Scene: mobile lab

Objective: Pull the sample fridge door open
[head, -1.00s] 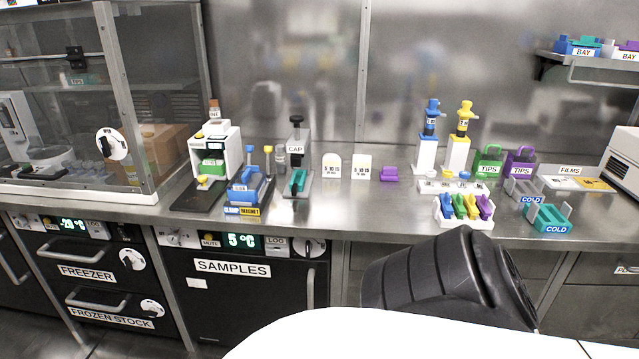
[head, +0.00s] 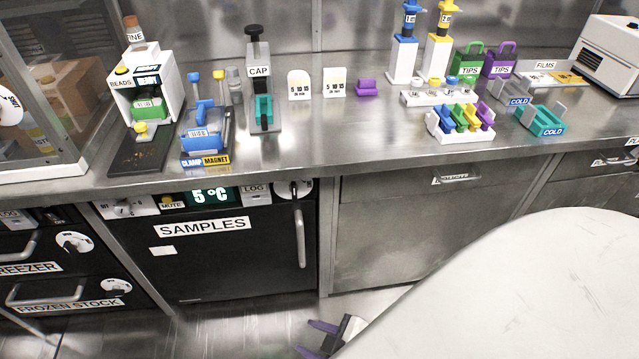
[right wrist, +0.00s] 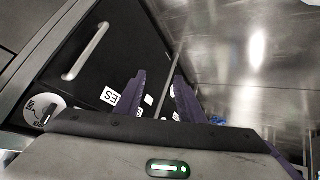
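The sample fridge (head: 235,262) is a black door under the counter, labelled SAMPLES, and it looks shut. Its vertical grey bar handle (head: 300,237) is on the door's right side; in the right wrist view the handle (right wrist: 86,52) is at the upper left. My right gripper (head: 314,340) has purple fingers and is low in front of the door, below the handle and apart from it. In the right wrist view its fingers (right wrist: 160,94) are spread with nothing between them. My left gripper is not in view.
A 5 °C display panel (head: 208,196) sits above the door. Freezer drawers (head: 50,290) are to the left and a grey cabinet (head: 420,225) to the right. The counter (head: 330,150) above carries lab tools. Bare floor (head: 240,325) lies before the fridge.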

